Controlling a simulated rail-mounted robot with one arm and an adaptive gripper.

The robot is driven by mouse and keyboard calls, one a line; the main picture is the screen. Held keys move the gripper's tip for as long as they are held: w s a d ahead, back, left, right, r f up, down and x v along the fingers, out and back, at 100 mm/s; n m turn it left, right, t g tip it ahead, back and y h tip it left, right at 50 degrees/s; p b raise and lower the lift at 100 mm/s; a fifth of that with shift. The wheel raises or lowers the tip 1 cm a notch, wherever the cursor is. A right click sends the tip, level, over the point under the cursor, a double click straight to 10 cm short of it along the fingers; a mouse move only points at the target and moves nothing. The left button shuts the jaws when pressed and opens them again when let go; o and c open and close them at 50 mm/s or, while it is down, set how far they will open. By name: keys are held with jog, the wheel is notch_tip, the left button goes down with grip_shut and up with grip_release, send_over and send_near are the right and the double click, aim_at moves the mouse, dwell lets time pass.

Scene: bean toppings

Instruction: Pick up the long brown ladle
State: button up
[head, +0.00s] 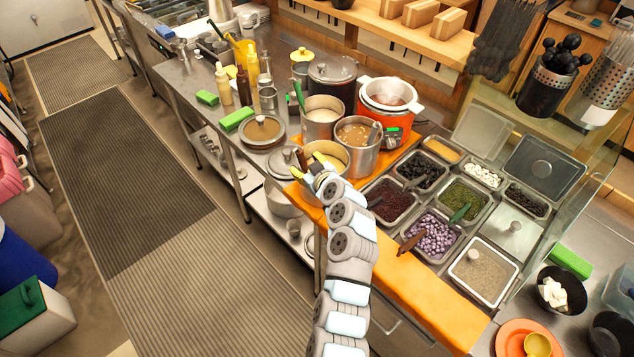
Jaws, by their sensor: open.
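A brown handle (301,158), seemingly of the long brown ladle, stands at the left rim of a steel pot (346,172) on the orange counter edge. The lower part of the ladle is hidden. My gripper (318,167), with yellow fingers, is open over this pot, just right of the handle. I cannot tell whether a finger touches the handle. A shorter brown spoon (411,243) lies at the tray of purple beans (433,236).
Steel pots (357,146) and an orange cooker (387,106) stand behind my gripper. Several topping trays (465,205) fill the counter to the right. The floor mat (125,180) is clear.

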jog(key=shift+x, duration=0.9)
jog(key=shift+w+a+f, duration=0.1)
jog(key=shift+w, duration=0.3)
jog(key=shift+w+a+f, duration=0.1)
jog(key=shift+w+f, duration=0.05)
jog(key=shift+f, duration=0.05)
grip_shut()
